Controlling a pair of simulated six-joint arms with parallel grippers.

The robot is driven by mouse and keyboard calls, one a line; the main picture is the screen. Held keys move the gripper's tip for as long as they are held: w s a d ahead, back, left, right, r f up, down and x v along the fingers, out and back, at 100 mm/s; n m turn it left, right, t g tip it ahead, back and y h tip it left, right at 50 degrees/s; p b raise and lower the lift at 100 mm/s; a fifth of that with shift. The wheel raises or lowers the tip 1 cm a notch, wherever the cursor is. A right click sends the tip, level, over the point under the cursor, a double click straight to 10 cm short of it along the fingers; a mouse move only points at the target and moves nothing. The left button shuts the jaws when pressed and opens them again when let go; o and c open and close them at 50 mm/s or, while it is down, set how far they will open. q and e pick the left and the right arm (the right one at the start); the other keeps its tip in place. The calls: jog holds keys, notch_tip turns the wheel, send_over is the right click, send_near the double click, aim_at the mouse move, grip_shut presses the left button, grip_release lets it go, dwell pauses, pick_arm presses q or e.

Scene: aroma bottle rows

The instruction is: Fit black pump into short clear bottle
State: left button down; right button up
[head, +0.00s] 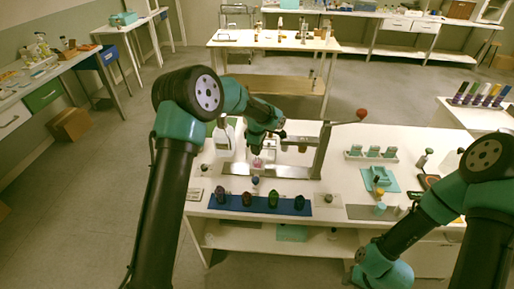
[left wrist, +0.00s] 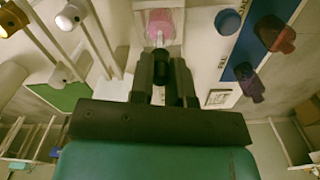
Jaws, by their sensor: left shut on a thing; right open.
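My left gripper (head: 258,145) is shut on a black pump (left wrist: 161,68), seen between the fingers in the left wrist view. A pale tube extends from the pump toward a small clear bottle with pink contents (left wrist: 165,20). The tube's tip overlaps the bottle in that view; I cannot tell whether it is inside the neck. In the head view, the pink bottle (head: 257,163) is just below my left gripper, on the metal press base. The fingers largely hide the pump there. My right arm reaches down at the lower right, and its fingertips are not visible.
A blue mat (head: 232,202) with several dark coloured bottles lies at the table's front. A small blue-topped item (head: 255,181) stands between the mat and press. The metal press (head: 322,150) with a red-knobbed lever stands right of my left gripper. A white bottle (head: 223,137) stands to its left.

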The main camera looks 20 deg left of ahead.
pick_arm(q)
jog(key=shift+f, duration=1.25)
dwell(1.5)
jog(key=c, duration=0.6)
grip_release()
jog(key=shift+r, duration=3.55)
